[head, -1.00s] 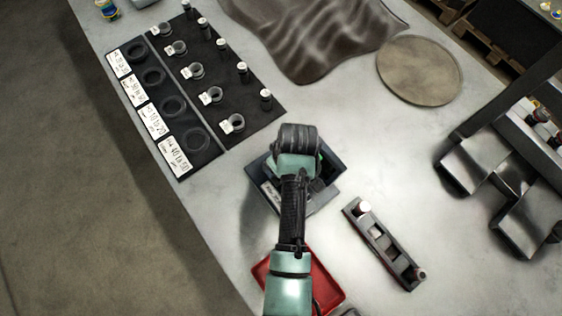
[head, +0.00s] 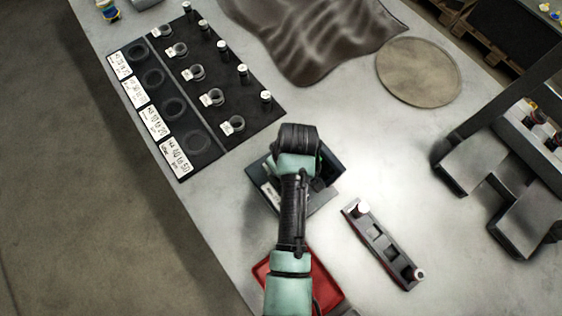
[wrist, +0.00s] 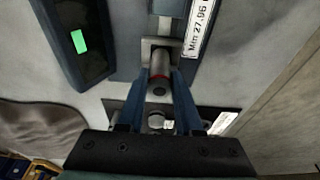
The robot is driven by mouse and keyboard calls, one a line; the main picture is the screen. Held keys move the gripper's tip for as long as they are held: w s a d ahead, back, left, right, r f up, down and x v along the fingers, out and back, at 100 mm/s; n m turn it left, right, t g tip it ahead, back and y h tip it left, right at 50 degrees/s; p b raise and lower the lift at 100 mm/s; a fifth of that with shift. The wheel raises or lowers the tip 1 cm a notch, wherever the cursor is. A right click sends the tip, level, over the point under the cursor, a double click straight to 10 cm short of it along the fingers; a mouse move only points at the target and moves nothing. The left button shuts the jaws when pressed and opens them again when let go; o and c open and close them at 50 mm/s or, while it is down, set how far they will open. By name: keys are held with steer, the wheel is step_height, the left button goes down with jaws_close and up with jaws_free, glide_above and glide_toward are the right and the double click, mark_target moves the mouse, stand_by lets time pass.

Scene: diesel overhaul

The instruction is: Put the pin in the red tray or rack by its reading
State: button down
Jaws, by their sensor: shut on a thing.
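My gripper (wrist: 158,92) is shut on a pin (wrist: 159,68), a grey metal cylinder with a reddish band and a dark round end, in the wrist view. The pin is at a bright square metal part of the gauge block; I cannot tell whether it touches. In the head view my arm hides the gripper and pin, above the dark gauge box (head: 334,163). A label (wrist: 199,28) reads "Min 27.96", its end cut off. The red tray (head: 329,289) is partly under my arm. The grey rack (head: 377,240) stands to the right, with pins at both ends.
A dark unit with a small green display (wrist: 79,41) is beside the gauge in the wrist view. A black mat (head: 250,88) with rings, pins and labels lies upper left.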

steer(key=shift+r+p, duration=2.8)
steer(key=shift+r, duration=0.15)
